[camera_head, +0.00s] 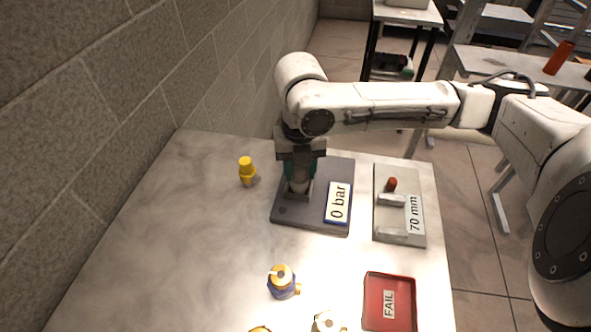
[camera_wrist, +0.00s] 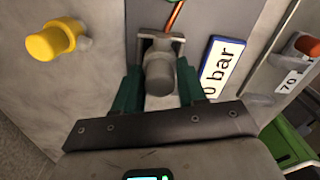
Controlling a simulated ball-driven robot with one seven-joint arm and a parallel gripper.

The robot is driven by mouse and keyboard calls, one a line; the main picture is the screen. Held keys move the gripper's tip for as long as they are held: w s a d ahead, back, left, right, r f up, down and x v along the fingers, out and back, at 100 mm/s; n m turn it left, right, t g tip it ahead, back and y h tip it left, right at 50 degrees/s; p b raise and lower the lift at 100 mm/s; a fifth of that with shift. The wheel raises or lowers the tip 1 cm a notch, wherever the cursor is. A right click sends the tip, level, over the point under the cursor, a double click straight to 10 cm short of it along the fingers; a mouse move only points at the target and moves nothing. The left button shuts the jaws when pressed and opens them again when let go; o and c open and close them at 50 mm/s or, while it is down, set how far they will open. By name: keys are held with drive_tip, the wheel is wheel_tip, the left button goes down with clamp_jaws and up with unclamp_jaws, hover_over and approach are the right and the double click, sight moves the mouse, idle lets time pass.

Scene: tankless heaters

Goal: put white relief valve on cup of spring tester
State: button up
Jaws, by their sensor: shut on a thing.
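My gripper (camera_head: 300,172) points down over the dark grey spring tester (camera_head: 320,217) with the "0 bar" display (camera_head: 338,203). Its green fingers are shut on a pale, whitish-grey valve (camera_head: 299,185), held upright at the tester's cup. In the wrist view the valve (camera_wrist: 159,74) shows as a round grey-white body between the fingers (camera_wrist: 160,88), in front of the tester's bracket (camera_wrist: 162,40). The cup is mostly hidden by the valve and fingers. I cannot tell whether the valve's lower end touches the cup.
A yellow valve (camera_head: 247,171) stands left of the tester. A blue-and-yellow valve (camera_head: 283,282) and a whitish one (camera_head: 328,322) are near the front. A grey "70 mm" gauge (camera_head: 400,215) and a red FAIL tray (camera_head: 389,302) are on the right. The left table area is clear.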

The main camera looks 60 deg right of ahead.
drive_tip(key=shift+w+f, duration=0.1)
drive_tip(key=shift+f, duration=0.1)
drive_tip(key=o, duration=1.2)
wheel_tip(320, 180, up, 12)
drive_tip(key=shift+r, duration=0.2)
drive_tip(key=shift+a, duration=0.1)
